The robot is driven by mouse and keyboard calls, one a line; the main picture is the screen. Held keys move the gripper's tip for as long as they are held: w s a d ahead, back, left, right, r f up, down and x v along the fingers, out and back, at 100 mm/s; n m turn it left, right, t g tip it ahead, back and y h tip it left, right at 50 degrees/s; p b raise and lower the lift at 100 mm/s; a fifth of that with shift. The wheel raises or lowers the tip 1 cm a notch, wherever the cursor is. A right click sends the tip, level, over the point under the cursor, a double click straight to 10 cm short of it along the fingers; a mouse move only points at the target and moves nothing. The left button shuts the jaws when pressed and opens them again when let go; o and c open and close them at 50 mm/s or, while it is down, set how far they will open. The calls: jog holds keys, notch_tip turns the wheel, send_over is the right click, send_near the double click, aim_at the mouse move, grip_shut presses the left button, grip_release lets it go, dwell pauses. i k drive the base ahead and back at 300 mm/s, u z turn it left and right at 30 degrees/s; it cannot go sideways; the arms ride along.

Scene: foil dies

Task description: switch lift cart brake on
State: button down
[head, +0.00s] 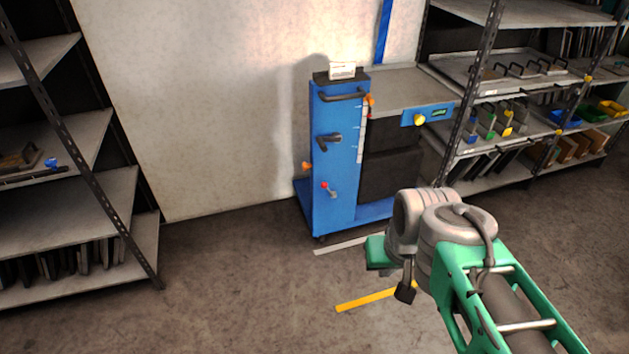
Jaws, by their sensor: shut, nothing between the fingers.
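The blue lift cart (337,200) stands upright against the pale wall, with a grey top platform (385,85). A small lever with a red knob (325,186) sits low on its front. Above it is a black crank-like handle (329,139). An orange knob (307,166) sticks out at the left side, and an orange-red lever (370,101) is near the top right. No label tells which one is the brake. My gripper (404,293) is only partly seen below my wrist, at the lower right of the cart in the picture. It is shut and empty, apart from the cart.
A yellow floor strip (368,298) and a pale strip (345,245) lie before the cart. A metal rack (75,240) stands at left. Another rack (530,110) with trays and bins stands at right. The floor left of the cart is clear.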

aim_at(324, 185)
jog(key=u, duration=0.35)
jog(key=i, duration=0.75)
jog(key=u, duration=1.2)
jog(key=i, duration=0.45)
jog(key=u, duration=0.5)
